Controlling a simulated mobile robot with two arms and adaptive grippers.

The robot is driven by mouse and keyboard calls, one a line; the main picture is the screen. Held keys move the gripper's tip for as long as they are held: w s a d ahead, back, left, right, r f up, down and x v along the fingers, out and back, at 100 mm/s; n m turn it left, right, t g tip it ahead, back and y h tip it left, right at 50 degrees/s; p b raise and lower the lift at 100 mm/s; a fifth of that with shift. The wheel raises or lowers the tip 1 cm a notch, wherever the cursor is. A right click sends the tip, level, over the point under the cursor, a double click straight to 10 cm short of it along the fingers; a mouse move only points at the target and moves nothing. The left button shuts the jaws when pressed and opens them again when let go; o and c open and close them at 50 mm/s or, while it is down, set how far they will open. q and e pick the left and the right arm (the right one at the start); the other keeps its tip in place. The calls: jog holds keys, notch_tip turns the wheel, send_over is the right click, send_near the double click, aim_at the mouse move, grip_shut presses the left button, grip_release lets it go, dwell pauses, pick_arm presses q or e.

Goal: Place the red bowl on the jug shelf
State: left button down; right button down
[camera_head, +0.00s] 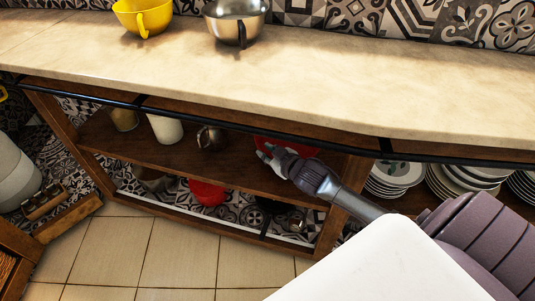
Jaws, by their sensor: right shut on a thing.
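The red bowl (292,147) is at the right end of the middle shelf (237,168), under the counter. My right gripper (270,158) reaches in from the lower right and is shut on the bowl. The gripper and forearm hide much of the bowl, and I cannot tell whether it touches the shelf board. On the same shelf, to the left, stand a metal jug (211,138), a white jug-like vessel (165,128) and a tan vessel (124,119). My left gripper is not in view.
Another red vessel (207,192) and dark pots (280,215) sit on the lower level. Stacked plates (395,178) are right of the wooden upright. A dark rail runs along the counter's front.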

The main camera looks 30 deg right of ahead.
jog(key=shift+w+d+f, duration=0.1)
jog(key=shift+f, duration=0.05)
jog(key=c, duration=1)
grip_release()
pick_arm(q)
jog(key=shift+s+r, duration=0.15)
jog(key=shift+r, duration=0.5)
